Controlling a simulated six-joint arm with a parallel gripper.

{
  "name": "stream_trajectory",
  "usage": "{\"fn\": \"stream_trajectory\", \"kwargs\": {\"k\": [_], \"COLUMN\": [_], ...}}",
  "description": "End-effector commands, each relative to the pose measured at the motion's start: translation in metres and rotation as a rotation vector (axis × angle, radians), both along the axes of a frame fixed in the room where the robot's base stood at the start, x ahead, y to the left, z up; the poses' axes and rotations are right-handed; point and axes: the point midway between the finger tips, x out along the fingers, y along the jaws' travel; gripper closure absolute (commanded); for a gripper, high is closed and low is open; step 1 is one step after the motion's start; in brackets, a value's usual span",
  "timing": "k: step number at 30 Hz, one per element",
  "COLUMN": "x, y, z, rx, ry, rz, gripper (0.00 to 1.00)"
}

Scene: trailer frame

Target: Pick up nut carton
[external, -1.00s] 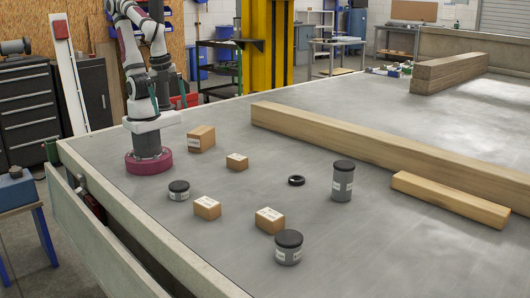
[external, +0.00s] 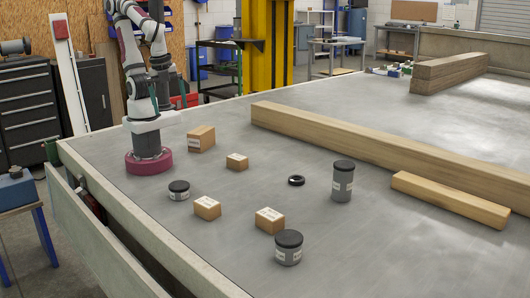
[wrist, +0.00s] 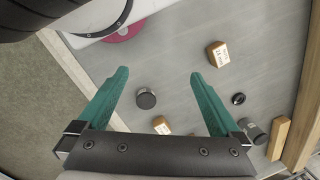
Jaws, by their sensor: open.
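Several brown cartons with white labels stand on the grey trailer bed; the labels are too small to read, so I cannot tell which is the nut carton. The largest carton (external: 201,138) is nearest my base, a small carton (external: 237,162) is right of it, and a left front carton (external: 207,208) and right front carton (external: 270,220) are nearer the camera. The wrist view shows one carton (wrist: 218,56) at upper right and another carton (wrist: 161,126) low between the fingers. My gripper (wrist: 158,73) is open and empty, its green fingers apart, high above the bed.
A short dark-lidded can (external: 179,191), a wider lidded can (external: 288,248), a tall canister (external: 342,181) and a black ring (external: 296,181) stand among the cartons. The bed between items is clear.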

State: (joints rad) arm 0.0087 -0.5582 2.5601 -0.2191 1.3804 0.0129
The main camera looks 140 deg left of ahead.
Motion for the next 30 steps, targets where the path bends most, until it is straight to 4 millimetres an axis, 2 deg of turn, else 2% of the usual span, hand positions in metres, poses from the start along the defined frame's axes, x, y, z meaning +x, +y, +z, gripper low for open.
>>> {"fn": "stream_trajectory", "kwargs": {"k": [9,11,13,14,17,20,21,24,27,30], "x": [0.0,0.004,0.018,0.027,0.074,0.133,0.157,0.209,0.242,0.256], "y": [0.0,-0.002,-0.008,-0.012,-0.022,-0.019,-0.013,0.012,0.039,0.058], "z": [0.0,0.001,0.004,0.005,0.001,-0.019,-0.032,-0.073,-0.114,-0.142], "rx": [-0.002,-0.019,-0.073,-0.108,-0.248,-0.396,-0.458,-0.605,-0.731,-0.816], "ry": [0.002,0.02,0.071,0.104,0.245,0.413,0.487,0.677,0.844,0.959], "rz": [0.004,0.048,0.182,0.268,0.632,1.016,1.169,1.514,1.764,1.909], "gripper": [0.0,0.0,0.0,0.0,0.0,0.0,0.0,0.0,0.0,0.0]}}
